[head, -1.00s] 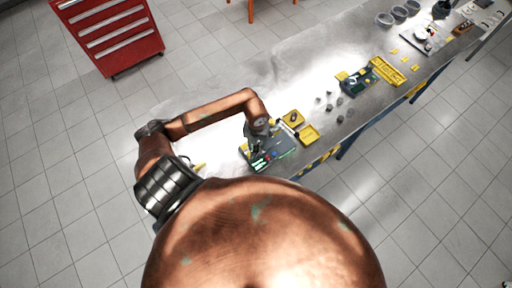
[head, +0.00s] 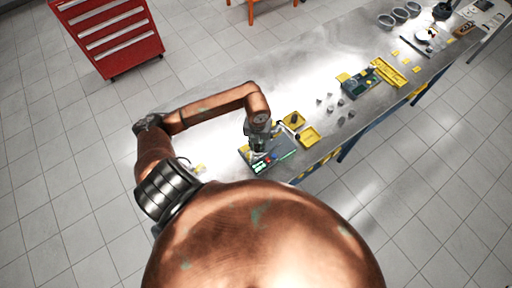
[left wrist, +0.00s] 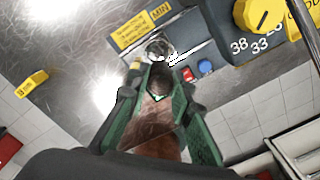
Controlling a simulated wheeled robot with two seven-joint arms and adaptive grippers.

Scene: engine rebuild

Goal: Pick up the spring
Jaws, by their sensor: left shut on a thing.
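My left gripper (head: 259,149) is over the dark tray (head: 284,157) at the near end of the bench. In the left wrist view the green fingers of the left gripper (left wrist: 161,80) are closed in on a small thing between their tips. A shiny, round, silvery piece (left wrist: 160,47), which looks like the spring, shows at the fingertips. Glare and blur hide its coils, and I cannot tell whether it touches the tray. My right gripper is not in view.
Yellow trays (head: 309,136) and several small grey parts lie beside the dark tray. A yellow knob (left wrist: 259,15) stands near the tray in the left wrist view. A red tool cabinet (head: 108,36) stands on the floor behind. Much of the bench's left side is bare.

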